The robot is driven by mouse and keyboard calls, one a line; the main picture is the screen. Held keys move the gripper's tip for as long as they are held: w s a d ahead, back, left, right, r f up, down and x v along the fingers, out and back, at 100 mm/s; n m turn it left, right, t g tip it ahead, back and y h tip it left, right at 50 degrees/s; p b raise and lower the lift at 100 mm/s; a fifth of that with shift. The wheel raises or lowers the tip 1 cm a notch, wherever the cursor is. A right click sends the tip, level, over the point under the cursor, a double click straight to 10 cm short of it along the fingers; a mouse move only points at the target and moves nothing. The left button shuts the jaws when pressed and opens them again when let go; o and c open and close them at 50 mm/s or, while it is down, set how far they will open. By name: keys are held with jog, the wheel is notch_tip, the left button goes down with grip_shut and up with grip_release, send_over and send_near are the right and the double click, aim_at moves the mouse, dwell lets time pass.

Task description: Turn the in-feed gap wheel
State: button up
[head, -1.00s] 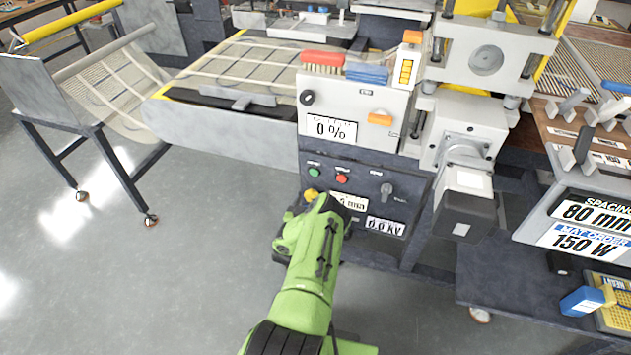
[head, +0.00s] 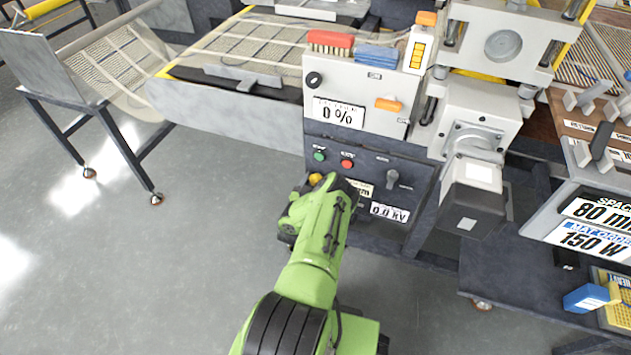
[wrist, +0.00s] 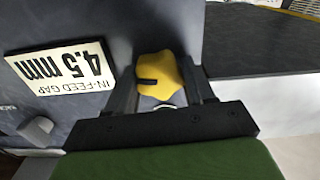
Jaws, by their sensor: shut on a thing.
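The in-feed gap wheel is a yellow lobed knob (wrist: 160,76) with a dark slot mark, on the dark front panel. It also shows in the head view (head: 315,179), just above my green wrist and partly covered by it. My gripper (wrist: 162,85) has one black finger on each side of the wheel and is shut on it. The in-feed gap plate (wrist: 62,67) beside it reads 4.5 mm and appears upside down in the wrist view. In the head view that plate (head: 358,188) is partly hidden by my arm.
Above the wheel are a green button (head: 319,155) and a red button (head: 347,163). A grey selector knob (head: 392,180) and a 0.0 kV plate (head: 390,212) sit to the right. A grey motor housing (head: 470,200) juts out farther right. The floor at left is clear.

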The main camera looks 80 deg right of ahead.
jog(key=shift+m, duration=0.3)
jog(key=m+p, duration=0.2)
jog(key=m, duration=0.1)
jog(key=shift+m, duration=0.4)
jog(key=m, duration=0.5)
jog(key=shift+s+f+p, duration=0.1)
jog(key=shift+s+p, duration=0.05)
jog(key=shift+p, duration=0.25)
jog(key=o, duration=1)
jog(key=shift+c, duration=0.2)
